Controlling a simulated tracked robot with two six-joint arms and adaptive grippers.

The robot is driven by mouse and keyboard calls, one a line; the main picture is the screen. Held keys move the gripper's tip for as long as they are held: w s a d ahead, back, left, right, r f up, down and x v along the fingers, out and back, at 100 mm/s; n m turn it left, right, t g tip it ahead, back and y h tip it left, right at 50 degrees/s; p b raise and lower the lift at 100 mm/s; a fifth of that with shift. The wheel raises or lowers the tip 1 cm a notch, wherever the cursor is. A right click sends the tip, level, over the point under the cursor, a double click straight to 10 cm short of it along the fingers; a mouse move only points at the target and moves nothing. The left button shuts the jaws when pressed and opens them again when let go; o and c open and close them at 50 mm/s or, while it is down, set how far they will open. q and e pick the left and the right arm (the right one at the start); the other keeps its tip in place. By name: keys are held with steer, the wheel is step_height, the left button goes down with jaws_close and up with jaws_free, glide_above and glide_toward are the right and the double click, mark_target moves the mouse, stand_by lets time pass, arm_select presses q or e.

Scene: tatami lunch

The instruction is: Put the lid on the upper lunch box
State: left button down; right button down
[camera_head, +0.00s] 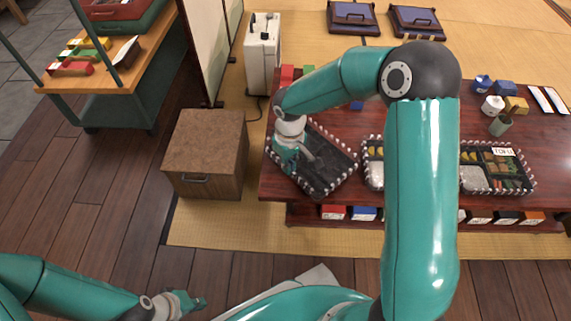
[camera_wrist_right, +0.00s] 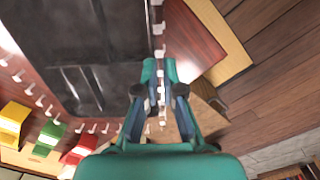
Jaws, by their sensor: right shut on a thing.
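The dark, glossy lid (camera_head: 330,172), a flat panel with white studs along its edge, lies at the left end of the red-brown table. It fills the upper left of the right wrist view (camera_wrist_right: 75,45). My right gripper (camera_head: 291,158) is shut on its edge; the fingers (camera_wrist_right: 158,88) meet at the studded rim. One lunch box with food (camera_head: 374,178) is partly hidden behind my right arm. Another lunch box (camera_head: 475,180), with rice and a labelled pack, is to its right. My left gripper (camera_head: 185,304) is low at the left, away from the table; its finger opening is unclear.
Several coloured boxes sit below the tabletop.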

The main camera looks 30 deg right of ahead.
steer(key=shift+f+b, duration=0.4)
steer(key=shift+f, duration=0.15)
stand_by(1.2)
stand_by(0.3)
steer(key=c, duration=1.2)
jaws_free()
steer(key=o, duration=0.5)
steer(key=shift+r, duration=0.15)
steer(key=shift+s+r+p, duration=0.1)
steer(key=shift+r+p, duration=3.05)
steer(key=shift+r, duration=0.75)
